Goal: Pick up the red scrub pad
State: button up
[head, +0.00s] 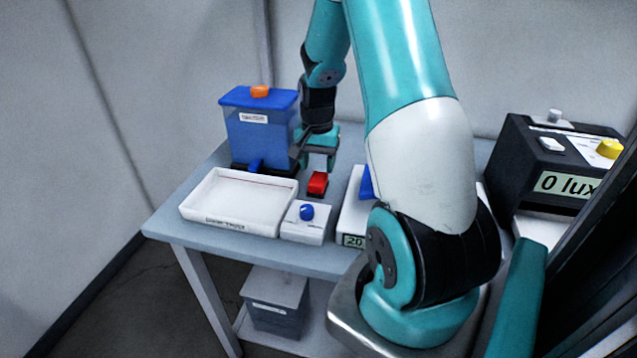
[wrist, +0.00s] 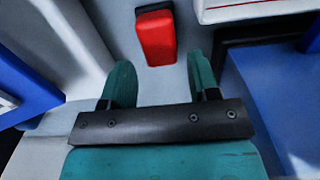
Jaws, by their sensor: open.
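The red scrub pad (head: 317,183) lies on the grey table between the white tray and the white device. In the wrist view the pad (wrist: 156,40) is a red block with a dark strip at its far end. It lies ahead of my fingertips and roughly midway between them. My gripper (wrist: 160,72) is open and empty, its two teal fingers apart. In the head view my gripper (head: 318,160) hangs just behind and above the pad, apart from it as far as I can see.
A blue tank (head: 262,140) with an orange knob stands left of my gripper. A white tray (head: 232,228) and a small white box with a blue knob (head: 302,232) stand in front. A white scale (head: 352,226) is to the right. A black lux meter (head: 530,165) stands far right.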

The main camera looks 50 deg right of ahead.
aim_at(317, 178)
notch_tip(317, 178, down, 5)
jog(key=shift+f+p, duration=0.15)
jog(key=shift+p, duration=0.3)
jog(key=shift+c, duration=0.2)
jog(key=c, duration=0.7)
notch_tip(317, 178, up, 20)
jog(key=shift+r+b, duration=0.1)
jog(key=shift+b, duration=0.35)
